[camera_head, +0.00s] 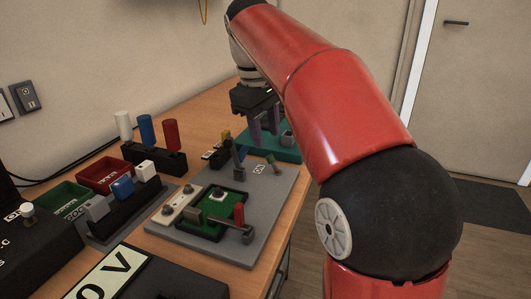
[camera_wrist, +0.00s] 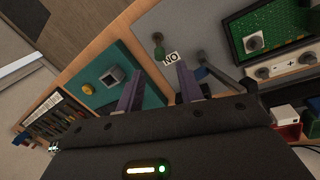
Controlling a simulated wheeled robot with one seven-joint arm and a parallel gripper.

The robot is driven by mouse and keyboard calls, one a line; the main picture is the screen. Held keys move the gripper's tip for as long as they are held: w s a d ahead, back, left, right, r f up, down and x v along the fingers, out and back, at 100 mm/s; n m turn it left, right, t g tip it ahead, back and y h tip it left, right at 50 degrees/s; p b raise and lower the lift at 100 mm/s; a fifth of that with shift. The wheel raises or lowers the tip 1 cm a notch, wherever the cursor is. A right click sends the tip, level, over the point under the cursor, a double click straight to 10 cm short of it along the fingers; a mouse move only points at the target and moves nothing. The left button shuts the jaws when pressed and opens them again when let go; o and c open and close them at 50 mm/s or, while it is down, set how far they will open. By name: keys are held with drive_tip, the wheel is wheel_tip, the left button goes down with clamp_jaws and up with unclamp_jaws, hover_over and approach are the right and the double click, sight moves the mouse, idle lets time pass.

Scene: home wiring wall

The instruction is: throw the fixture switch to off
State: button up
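The fixture is a grey plate (camera_head: 262,217) on the table, carrying a green circuit board (camera_head: 213,222). Its small grey-green switch (camera_head: 272,160) stands at the plate's far right corner beside a white "ON" label (camera_head: 259,170). In the wrist view the switch (camera_wrist: 158,44) and the label (camera_wrist: 170,57) lie just beyond the fingertips. In the wrist view my gripper (camera_wrist: 159,77) is open, with nothing between the fingers. It appears apart from the switch.
A dark upright lever (camera_head: 237,162) stands close to the switch. A teal block (camera_head: 287,150) lies beyond the plate. White, blue and red cylinders in a black rack (camera_head: 165,160), a red bin (camera_head: 103,171) and a green bin (camera_head: 61,197) stand left. The table edge is close on the right.

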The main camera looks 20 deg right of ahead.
sight(270, 156)
drive_tip(key=f, duration=0.2)
drive_tip(key=f+b, duration=0.1)
drive_tip(key=f, duration=0.2)
drive_tip(key=d+f, duration=0.1)
drive_tip(key=f, duration=0.1)
drive_tip(key=shift+w+f+b, duration=0.2)
drive_tip(key=shift+w+b, duration=0.1)
drive_tip(key=shift+b, duration=0.05)
clamp_jaws()
